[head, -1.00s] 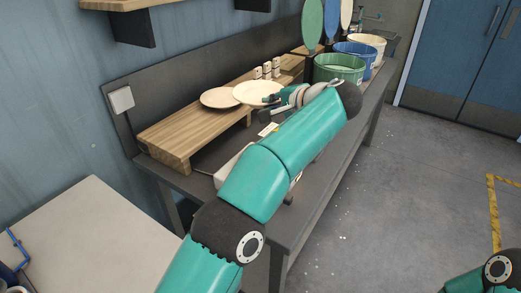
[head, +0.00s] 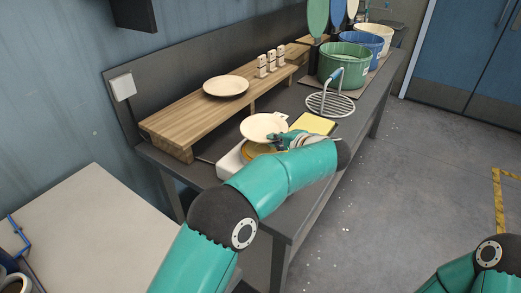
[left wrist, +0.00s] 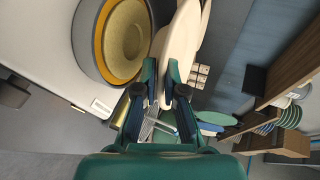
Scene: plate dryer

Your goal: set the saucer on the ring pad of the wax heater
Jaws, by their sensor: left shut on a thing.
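The cream saucer (head: 262,126) is in my left gripper (head: 283,139), which is shut on its right edge. The saucer is above the wax heater (head: 231,163), a white box on the bench. The orange ring pad (head: 262,149) shows partly below the saucer; the saucer and my arm hide the rest. In the left wrist view the fingers (left wrist: 165,88) pinch the saucer (left wrist: 181,42), seen nearly edge-on. The ring pad (left wrist: 100,42) lies to its left there, with a gap between them. My right gripper is out of view.
A second plate (head: 226,86) lies on the wooden shelf (head: 180,120), beside several small holders (head: 271,62). On the bench are a yellow block (head: 313,123), a round wire rack (head: 330,104) and a green bucket (head: 344,63). A pale table (head: 85,220) stands at lower left.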

